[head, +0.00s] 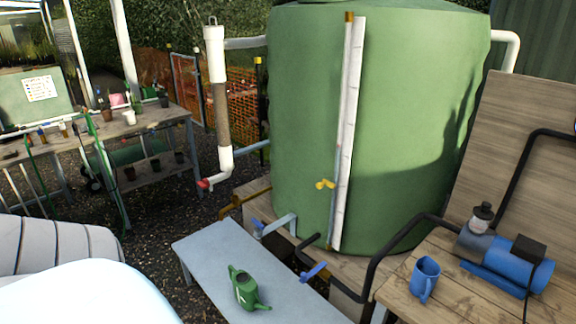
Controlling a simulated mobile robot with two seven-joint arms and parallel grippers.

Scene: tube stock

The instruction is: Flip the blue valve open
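Two blue valve handles show low in front of the green tank (400,110). One blue valve handle (259,225) is at the end of a pale grey outlet pipe above the bench. The other blue valve handle (314,272) lies at the end of a black pipe near the bench's right side, slanting up to the right. I cannot tell whether either valve is open or closed. Neither of my grippers is in view.
A grey bench (215,255) holds a green watering can (245,288). At right, a wooden table (395,291) carries a blue jug (425,277) and a blue pump (518,262).

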